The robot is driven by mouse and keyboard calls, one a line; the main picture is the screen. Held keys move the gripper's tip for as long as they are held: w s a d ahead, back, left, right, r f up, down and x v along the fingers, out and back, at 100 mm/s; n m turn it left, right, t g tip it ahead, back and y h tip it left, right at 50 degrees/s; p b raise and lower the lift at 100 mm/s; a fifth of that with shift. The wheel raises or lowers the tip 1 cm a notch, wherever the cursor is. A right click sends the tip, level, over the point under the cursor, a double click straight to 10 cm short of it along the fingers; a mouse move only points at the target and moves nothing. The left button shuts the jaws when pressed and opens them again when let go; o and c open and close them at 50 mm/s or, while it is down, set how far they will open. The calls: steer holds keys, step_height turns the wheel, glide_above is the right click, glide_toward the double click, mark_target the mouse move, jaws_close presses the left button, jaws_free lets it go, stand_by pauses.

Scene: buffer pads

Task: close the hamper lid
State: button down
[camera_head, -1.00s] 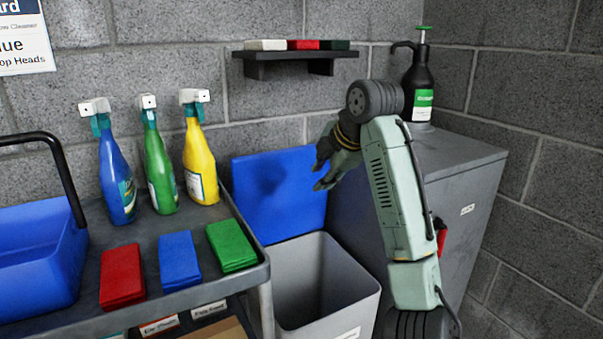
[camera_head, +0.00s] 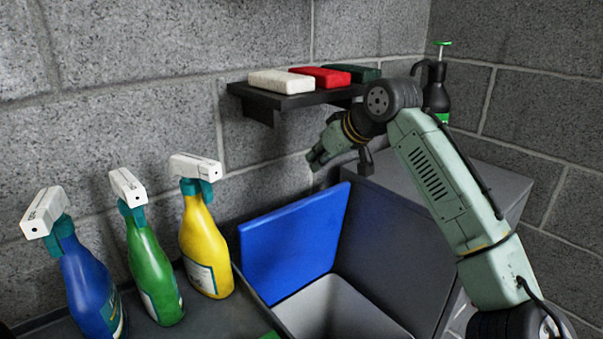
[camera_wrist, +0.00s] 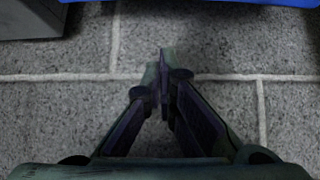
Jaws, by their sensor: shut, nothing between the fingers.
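The hamper (camera_head: 335,308) is a light grey bin with its top open, low in the middle of the head view. Its blue lid (camera_head: 292,243) stands up, tilted back toward the block wall. A blue edge at the top of the wrist view (camera_wrist: 200,2) looks like the lid. My gripper (camera_head: 314,161) is above the lid's top edge in the head view, near the wall and apart from the lid. In the wrist view my gripper's fingers (camera_wrist: 163,75) are together with nothing between them, with the wall behind them.
A wall shelf (camera_head: 285,98) with white, red and dark green pads is just above my gripper. A grey cabinet (camera_head: 400,250) stands right of the hamper, with a black pump bottle (camera_head: 436,95). Blue, green and yellow spray bottles (camera_head: 205,245) stand on the cart at left.

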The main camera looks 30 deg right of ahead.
steer(key=w+f+p, duration=0.1)
steer(key=f, duration=0.1)
steer(key=w+f+p, duration=0.1)
steer(key=f, duration=0.2)
steer(key=w+f+p, duration=0.1)
steer(key=f+p, duration=0.1)
steer(key=shift+a+f, duration=0.15)
steer(key=shift+a, duration=0.05)
steer(key=shift+s, duration=0.15)
stand_by(0.4)
